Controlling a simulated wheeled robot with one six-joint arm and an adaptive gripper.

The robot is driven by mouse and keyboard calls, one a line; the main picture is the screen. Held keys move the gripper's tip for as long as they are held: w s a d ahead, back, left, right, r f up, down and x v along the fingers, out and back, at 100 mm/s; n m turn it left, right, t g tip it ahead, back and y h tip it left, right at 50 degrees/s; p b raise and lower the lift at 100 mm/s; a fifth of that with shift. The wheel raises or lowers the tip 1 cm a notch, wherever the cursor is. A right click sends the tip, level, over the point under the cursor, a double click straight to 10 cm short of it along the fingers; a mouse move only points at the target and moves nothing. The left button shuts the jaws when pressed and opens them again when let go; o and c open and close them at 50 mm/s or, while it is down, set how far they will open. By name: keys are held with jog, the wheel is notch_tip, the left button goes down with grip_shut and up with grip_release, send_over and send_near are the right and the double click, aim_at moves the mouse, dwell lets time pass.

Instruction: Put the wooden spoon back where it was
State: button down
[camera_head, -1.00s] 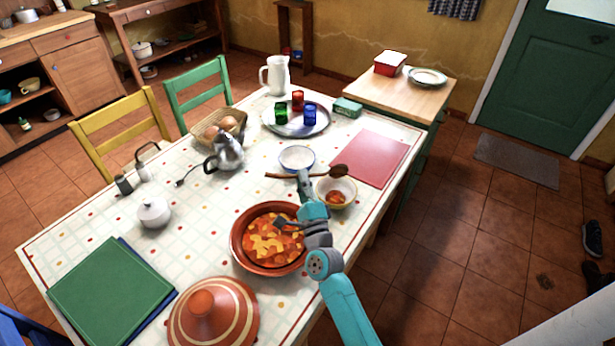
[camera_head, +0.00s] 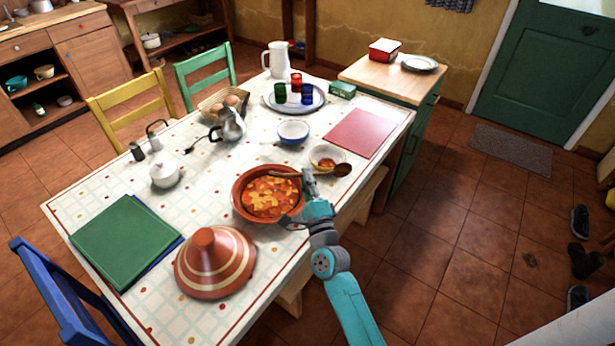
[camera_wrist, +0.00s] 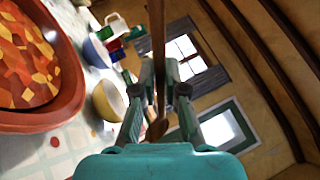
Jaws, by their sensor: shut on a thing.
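The wooden spoon (camera_head: 343,170) is held by my gripper (camera_head: 308,176). It lies crosswise in the head view, with its dark bowl end to the right and its handle to the left. The handle passes in front of the back rim of the clay dish of stew (camera_head: 236,196), and the bowl end shows in front of the small yellow bowl (camera_head: 320,154). In the wrist view, my gripper (camera_wrist: 158,88) is shut on the spoon's handle (camera_wrist: 157,35), with the spoon's bowl end (camera_wrist: 157,129) towards my palm. The spoon appears clear of the tabletop.
The striped clay lid (camera_head: 214,266) stands at the front. A blue-rimmed bowl (camera_head: 293,132) and a red board (camera_head: 361,133) are behind the spoon. The patterned tabletop has free room between dish and boards.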

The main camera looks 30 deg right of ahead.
jog(key=s+a+f+n+g+y, duration=0.2)
jog(key=s+a+n+g+y, duration=0.1)
jog(key=a+n+g+y, duration=0.1)
jog(key=s+a+f+n+g+y, duration=0.2)
jog(key=s+a+n+g+y, duration=0.2)
jog(key=a+n+g, duration=0.2)
jog(key=s+a+f+n+g+y, duration=0.3)
jog(key=a+n+g, duration=0.1)
jog(key=a+n, duration=0.1)
jog(key=shift+s+a+f+g+y, duration=0.1)
jog(key=shift+s+a+g+y, duration=0.15)
jog(key=shift+a+g+y, duration=0.15)
